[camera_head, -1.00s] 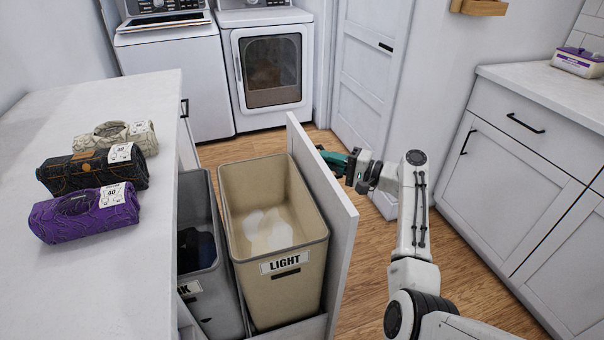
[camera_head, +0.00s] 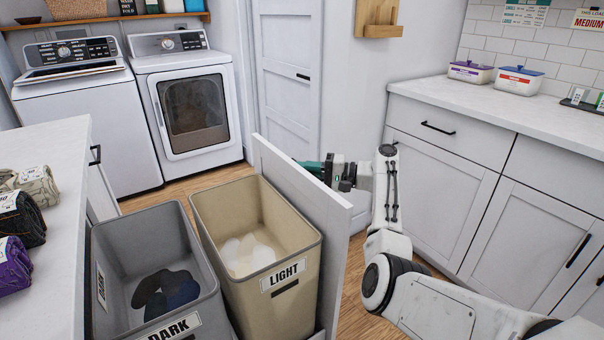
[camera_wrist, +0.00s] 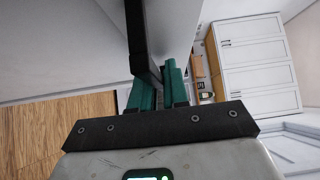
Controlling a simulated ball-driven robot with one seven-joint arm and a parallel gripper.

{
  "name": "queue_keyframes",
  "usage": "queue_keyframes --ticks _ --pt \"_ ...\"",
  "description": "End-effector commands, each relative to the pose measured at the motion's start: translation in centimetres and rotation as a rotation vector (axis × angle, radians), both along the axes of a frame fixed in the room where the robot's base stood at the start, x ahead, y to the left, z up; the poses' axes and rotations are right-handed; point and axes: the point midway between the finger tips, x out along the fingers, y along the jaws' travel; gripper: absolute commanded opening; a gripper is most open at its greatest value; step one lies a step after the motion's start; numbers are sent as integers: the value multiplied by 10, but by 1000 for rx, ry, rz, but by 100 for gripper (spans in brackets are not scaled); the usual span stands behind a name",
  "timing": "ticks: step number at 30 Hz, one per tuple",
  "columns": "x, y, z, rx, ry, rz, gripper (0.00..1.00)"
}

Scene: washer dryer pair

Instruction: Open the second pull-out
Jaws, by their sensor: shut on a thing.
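The pull-out stands out from the left cabinet, with its white front panel (camera_head: 325,225) facing right. It carries a beige bin labelled LIGHT (camera_head: 300,302) with pale cloths inside, and a grey bin labelled DARK (camera_head: 110,245) with dark cloths inside. My gripper (camera_head: 312,168) is at the outer side of the panel near its top edge, and the panel partly hides it. In the wrist view its green fingers (camera_wrist: 158,88) are closed around a black bar handle (camera_wrist: 138,40). Most of the handle's far end is out of sight.
The left counter (camera_head: 65,155) holds several rolled garments. A washer (camera_head: 85,120) and dryer (camera_head: 190,110) stand behind. White cabinets (camera_head: 440,190) line the right side, with a strip of wood floor (camera_head: 365,310) between them and the panel.

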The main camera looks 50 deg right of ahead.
Motion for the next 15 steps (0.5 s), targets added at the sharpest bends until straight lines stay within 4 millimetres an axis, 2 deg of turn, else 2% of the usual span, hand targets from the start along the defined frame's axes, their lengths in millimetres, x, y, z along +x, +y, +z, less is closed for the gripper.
queue_keyframes --ticks 5,6,12,15 --pt "0 2 -3 1 5 4 0" --pt "0 2 -3 1 5 4 16" --pt "0 1 -2 1 3 3 35" --pt "0 1 -1 0 2 2 36"
